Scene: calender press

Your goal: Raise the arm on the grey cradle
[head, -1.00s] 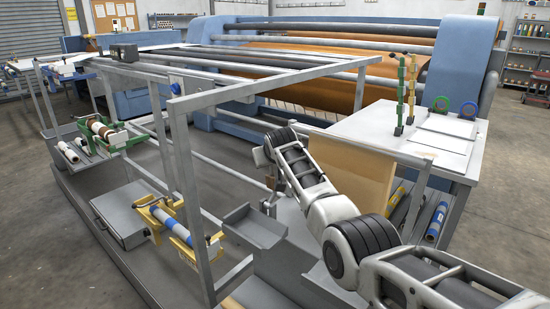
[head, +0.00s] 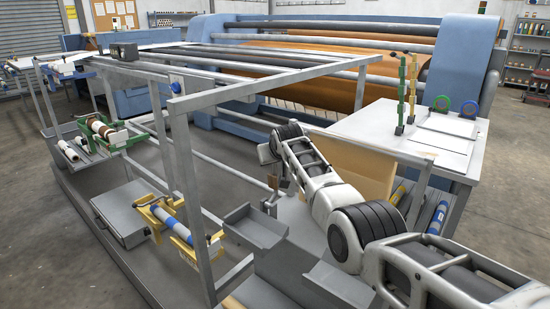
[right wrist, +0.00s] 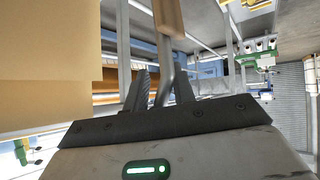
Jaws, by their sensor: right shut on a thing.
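My right gripper (right wrist: 160,90) is shut on a thin grey bar (right wrist: 164,70) with a brown wooden grip (right wrist: 168,16) at its far end. The bar runs between the two dark fingers and away from the palm. In the head view my right arm reaches in from the right, and its wrist hides most of the gripper. A small brown piece (head: 272,182) shows just below the wrist there. I cannot clearly make out the grey cradle, which seems mostly hidden behind my arm. My left gripper is not in view.
A yellow cradle (head: 155,219) holds a blue and white roll. A green cradle (head: 122,139) stands farther left. A grey tray (head: 255,226) lies below my wrist. A grey frame post (head: 190,200) rises left of it. A tan panel (head: 360,168) stands close behind my arm.

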